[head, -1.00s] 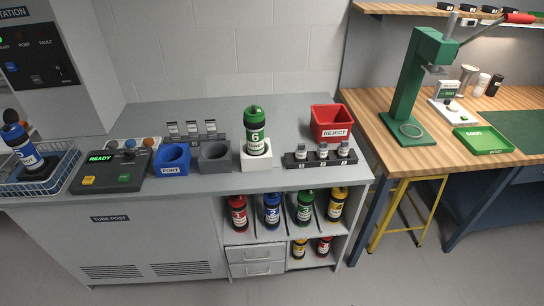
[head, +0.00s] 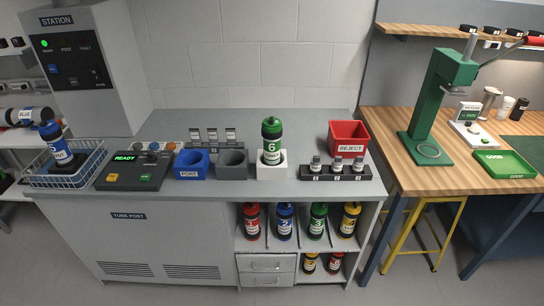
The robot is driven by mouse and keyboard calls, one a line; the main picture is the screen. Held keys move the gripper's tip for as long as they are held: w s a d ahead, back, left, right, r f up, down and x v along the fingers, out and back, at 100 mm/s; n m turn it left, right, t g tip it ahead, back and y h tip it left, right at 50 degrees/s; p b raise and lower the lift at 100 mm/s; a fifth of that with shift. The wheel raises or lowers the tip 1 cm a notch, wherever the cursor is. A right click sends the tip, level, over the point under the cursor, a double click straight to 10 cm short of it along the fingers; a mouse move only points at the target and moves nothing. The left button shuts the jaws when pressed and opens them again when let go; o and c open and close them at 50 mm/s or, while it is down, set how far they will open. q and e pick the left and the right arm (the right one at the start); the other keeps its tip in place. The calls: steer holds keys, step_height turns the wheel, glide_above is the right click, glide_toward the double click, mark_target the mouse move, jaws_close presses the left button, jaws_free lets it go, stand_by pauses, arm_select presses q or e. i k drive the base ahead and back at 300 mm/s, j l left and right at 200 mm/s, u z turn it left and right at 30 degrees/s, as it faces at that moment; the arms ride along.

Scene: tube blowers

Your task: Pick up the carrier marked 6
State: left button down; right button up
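The carrier marked 6 (head: 271,142) is a green cylinder with black bands and a white label reading 6. It stands upright in a white square holder (head: 271,171) on the grey counter, right of the middle. Nothing touches it apart from the holder. Its lower end is hidden inside the holder. Neither of my grippers shows in the head view.
Left of the carrier stand a grey cup (head: 232,163) and a blue POST cup (head: 192,164). A rack of small vials (head: 335,172) and a red REJECT bin (head: 348,137) stand to its right. Other carriers stand on the shelf (head: 268,244) below. The counter behind is mostly clear.

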mark_target(271, 137)
steer(key=i+l, duration=0.45)
steer(key=l, duration=0.15)
steer(key=i+l+u, duration=0.2)
steer(key=i+l, duration=0.2)
steer(key=l, duration=0.25)
steer(key=i+l+u, duration=0.1)
steer(key=l, duration=0.2)
steer(key=i, duration=0.05)
